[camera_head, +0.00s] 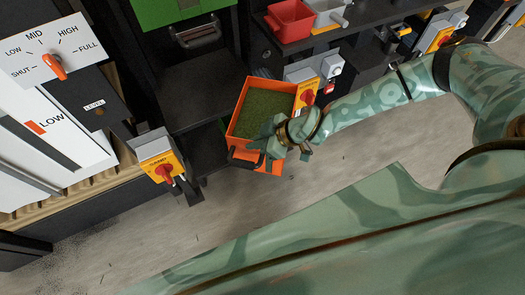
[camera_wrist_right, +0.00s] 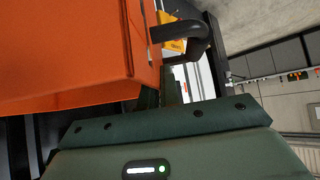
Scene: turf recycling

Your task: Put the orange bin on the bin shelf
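The orange bin (camera_head: 240,127) has green turf-like material in it and a black handle on its near side. It is beside a dark shelf unit; I cannot tell whether it rests on anything. My right gripper (camera_head: 277,147) is at the bin's near right side, its fingers partly hidden. In the right wrist view the bin's orange wall (camera_wrist_right: 65,50) fills the upper left, with the black handle (camera_wrist_right: 195,38) beside it. I cannot tell whether the fingers are closed on the bin. A dark shelf (camera_head: 203,92) is left of the bin, below a green bin. My left gripper is out of view.
The green bin (camera_head: 175,12) is at the top. Yellow switch boxes (camera_head: 160,165) with red knobs stick out nearby. A labelled lever panel (camera_head: 50,60) is at left. Grey floor (camera_head: 210,215) is open in front.

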